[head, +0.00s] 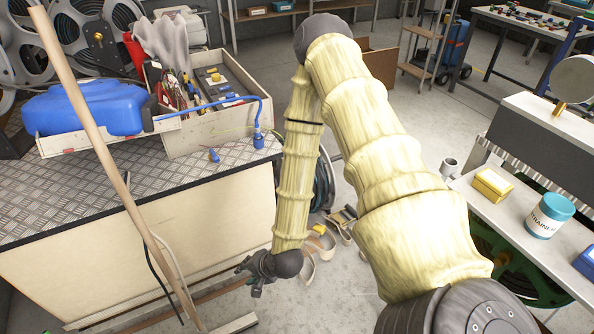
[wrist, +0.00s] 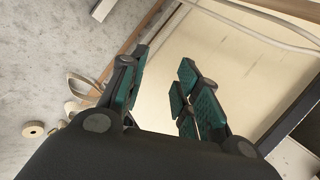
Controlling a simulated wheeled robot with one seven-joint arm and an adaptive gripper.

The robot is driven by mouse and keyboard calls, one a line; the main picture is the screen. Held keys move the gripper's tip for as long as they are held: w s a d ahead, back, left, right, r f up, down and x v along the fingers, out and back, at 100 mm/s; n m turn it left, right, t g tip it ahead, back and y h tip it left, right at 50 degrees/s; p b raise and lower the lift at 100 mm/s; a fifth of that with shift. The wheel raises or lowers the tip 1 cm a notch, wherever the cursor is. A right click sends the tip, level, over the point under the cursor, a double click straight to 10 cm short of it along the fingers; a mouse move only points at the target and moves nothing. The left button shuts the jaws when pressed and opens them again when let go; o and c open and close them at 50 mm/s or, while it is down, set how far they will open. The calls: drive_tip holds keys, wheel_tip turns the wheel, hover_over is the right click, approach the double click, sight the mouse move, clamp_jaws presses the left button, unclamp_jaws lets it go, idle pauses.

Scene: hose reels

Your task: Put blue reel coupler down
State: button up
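My gripper (wrist: 162,78) is open in the wrist view, with nothing between its green-padded fingers. In the head view my gripper (head: 256,284) hangs low in front of the workbench, below its top. A blue coupler (head: 258,139) at the end of a thin blue hose stands near the right edge of the workbench top (head: 120,195), apart from my gripper. A second small blue fitting (head: 213,155) is to its left on the bench. I cannot tell for certain which one is the reel coupler. Neither shows in the wrist view.
A blue container (head: 85,107) and a crate of tools (head: 205,125) stand on the bench. A wooden pole (head: 100,135) leans across its front. Straps (head: 325,243) lie on the floor beside my gripper. A side table at right holds a yellow box (head: 493,185) and a jar (head: 549,217).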

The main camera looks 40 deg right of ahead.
drive_tip(key=s+f+n+g+h, duration=0.1)
drive_tip(key=s+f+n+g, duration=0.2)
drive_tip(key=s+n, duration=0.4)
drive_tip(key=s+f+n+g+h, duration=0.1)
drive_tip(key=s+f+n+g, duration=0.3)
drive_tip(key=s, duration=1.1)
drive_tip(key=n, duration=0.3)
drive_tip(key=shift+s+a, duration=0.25)
drive_tip(key=shift+a, duration=0.15)
wheel_tip(320, 180, up, 9)
drive_tip(key=p, duration=0.8)
drive_tip(key=shift+f+p, duration=0.15)
drive_tip(key=shift+p, duration=0.15)
